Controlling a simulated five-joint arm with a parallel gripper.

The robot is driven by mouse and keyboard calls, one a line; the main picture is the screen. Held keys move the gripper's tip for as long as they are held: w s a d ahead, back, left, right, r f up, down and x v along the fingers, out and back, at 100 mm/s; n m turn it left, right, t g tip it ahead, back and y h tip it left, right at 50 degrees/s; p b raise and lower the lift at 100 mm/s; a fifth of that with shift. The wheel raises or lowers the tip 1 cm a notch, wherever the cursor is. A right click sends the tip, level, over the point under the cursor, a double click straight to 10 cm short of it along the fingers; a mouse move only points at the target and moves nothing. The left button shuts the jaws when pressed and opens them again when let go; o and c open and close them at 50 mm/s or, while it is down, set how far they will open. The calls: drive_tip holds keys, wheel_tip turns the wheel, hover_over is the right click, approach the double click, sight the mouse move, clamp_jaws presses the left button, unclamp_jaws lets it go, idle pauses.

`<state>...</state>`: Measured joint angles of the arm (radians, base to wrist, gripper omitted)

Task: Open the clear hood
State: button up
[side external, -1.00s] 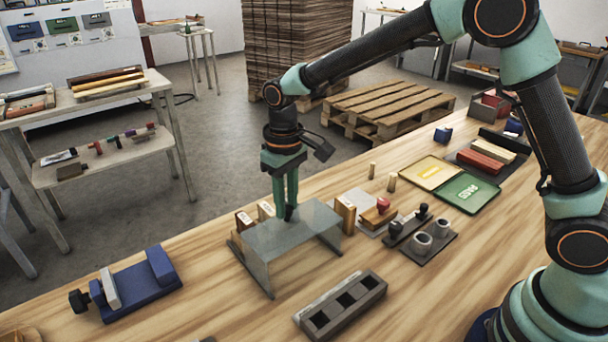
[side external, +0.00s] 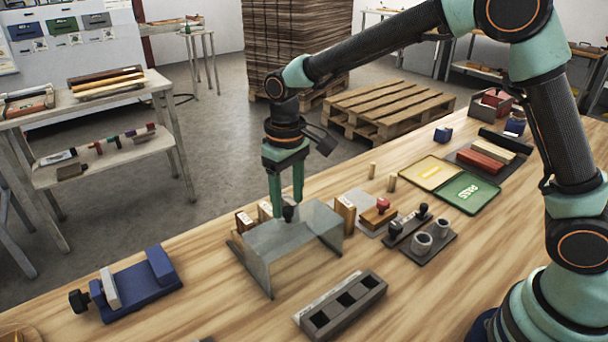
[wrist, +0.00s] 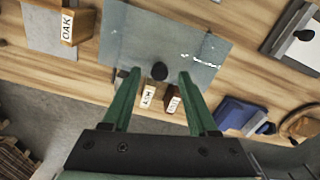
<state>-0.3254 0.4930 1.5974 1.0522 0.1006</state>
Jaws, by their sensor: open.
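The clear hood (side external: 285,240) stands on the wooden bench as a see-through grey cover with panels reaching down to the bench. A small dark knob (side external: 288,212) sits on its top near the far edge. In the wrist view the hood (wrist: 185,50) fills the upper middle, and its knob (wrist: 159,71) lies between and just beyond the fingertips. My gripper (side external: 286,200) is open and empty, its green fingers pointing down at the knob from above. In the wrist view the fingers (wrist: 158,75) are spread on either side of the knob, with gaps between. Contact cannot be told.
Small labelled blocks (wrist: 172,100) stand behind the hood. A dark slotted holder (side external: 342,306) lies in front, and a blue vise-like fixture (side external: 135,285) lies left. Bare bench lies between them.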

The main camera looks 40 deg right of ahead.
wheel_tip(320, 180, up, 11)
idle(0.3)
drive_tip(key=s+d+m+t, duration=0.2)
drive_tip(key=s+d+t, duration=0.3)
drive_tip(key=s+d, duration=0.9)
drive_tip(key=shift+s+d+r+m+t, duration=0.15)
drive_tip(key=shift+s+d+m+t, duration=0.15)
drive_tip(key=shift+s, duration=0.1)
